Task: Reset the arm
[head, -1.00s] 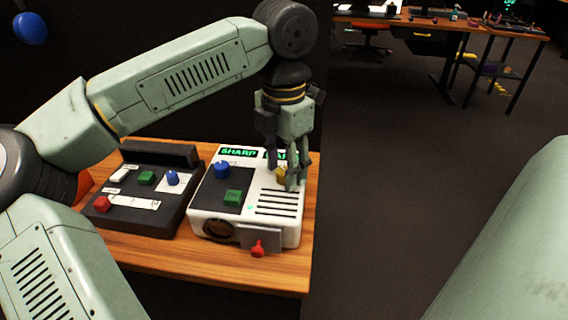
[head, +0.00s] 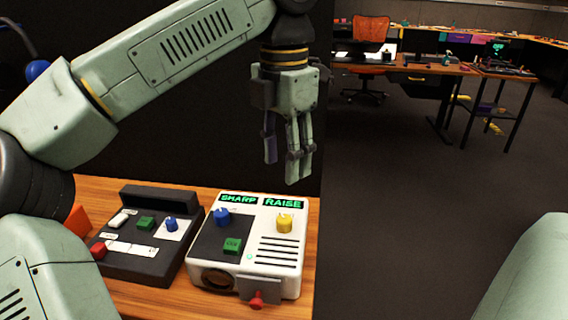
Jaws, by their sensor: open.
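My gripper (head: 287,165) hangs in the air above the white panel box (head: 276,272), fingers pointing down. It is open and empty, apart from everything below it. The white box has a blue knob (head: 221,217), a green button (head: 233,245), a yellow knob (head: 285,222) and a red lever (head: 257,299) at its front. Two small displays on its top read SHARP (head: 238,199) and RAISE (head: 283,203) in green. No trackball can be made out for certain.
A dark panel (head: 155,264) with red, green, white and blue controls stands left of the white box on the wooden table (head: 98,186). A dark wall rises behind. Far right are desks (head: 400,66) and an orange chair (head: 370,33); the floor between is clear.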

